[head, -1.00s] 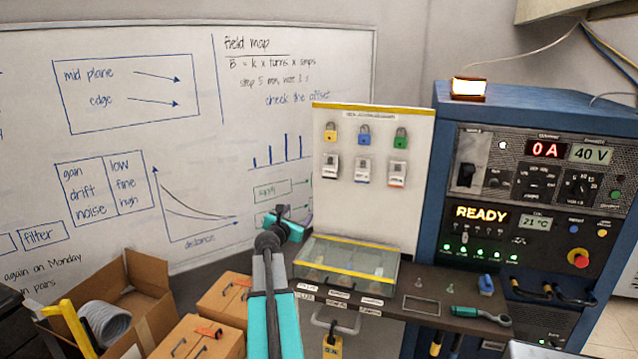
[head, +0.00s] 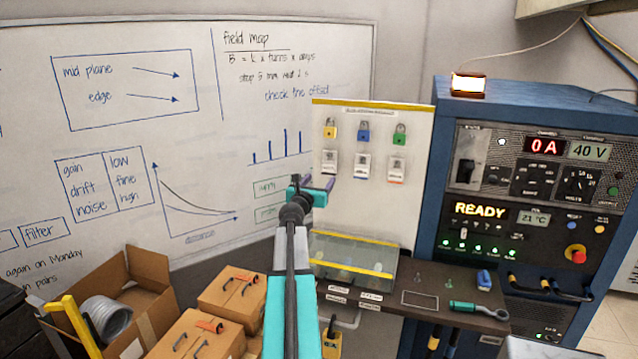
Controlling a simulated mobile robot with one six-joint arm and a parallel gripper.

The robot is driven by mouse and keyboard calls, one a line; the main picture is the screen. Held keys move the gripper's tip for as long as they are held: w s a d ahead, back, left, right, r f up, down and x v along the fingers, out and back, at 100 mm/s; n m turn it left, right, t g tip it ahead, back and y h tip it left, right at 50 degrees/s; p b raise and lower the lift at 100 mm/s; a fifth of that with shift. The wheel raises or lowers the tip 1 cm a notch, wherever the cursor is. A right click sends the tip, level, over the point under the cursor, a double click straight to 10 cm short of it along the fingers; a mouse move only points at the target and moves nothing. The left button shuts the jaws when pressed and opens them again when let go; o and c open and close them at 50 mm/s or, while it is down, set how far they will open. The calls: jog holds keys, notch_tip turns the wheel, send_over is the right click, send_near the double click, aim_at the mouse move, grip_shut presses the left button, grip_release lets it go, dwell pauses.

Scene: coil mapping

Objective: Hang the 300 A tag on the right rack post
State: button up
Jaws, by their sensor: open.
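Three small white tags hang in a row on the white board: a left tag (head: 330,162), a middle tag (head: 363,166) and a right tag (head: 397,169). Their print is too small to read, so I cannot tell which is the 300 A tag. My gripper (head: 322,186) is open and empty, just in front of the board's left edge, lower than the left tag and apart from it in the picture. I cannot make out which part is the right rack post. The blue power rack (head: 450,140) stands right of the board, its display reading 0 A and READY.
Yellow, blue and green padlocks (head: 363,132) hang above the tags. A clear-lidded box (head: 350,258) with yellow edges stands on the dark bench (head: 440,290) below. A green-handled tool (head: 475,308) lies at the bench front. Cardboard boxes (head: 230,290) stand lower left.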

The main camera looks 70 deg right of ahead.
aim_at(329, 166)
jog(key=shift+w+d, duration=0.2)
jog(key=shift+d, duration=2.85)
jog(key=shift+w+d, duration=0.15)
jog(key=shift+d, duration=2.9)
jog(key=c, duration=0.8)
jog(key=shift+r+p, duration=0.45)
jog(key=shift+a, duration=0.2)
jog(key=shift+s+a+r+p, duration=0.15)
jog(key=shift+a+r+p, duration=0.05)
jog(key=shift+a, duration=1.6)
jog(key=shift+s+a+r+p, duration=0.1)
jog(key=shift+a+r+p, duration=0.05)
jog(key=shift+a, duration=1.6)
jog(key=shift+a, duration=0.1)
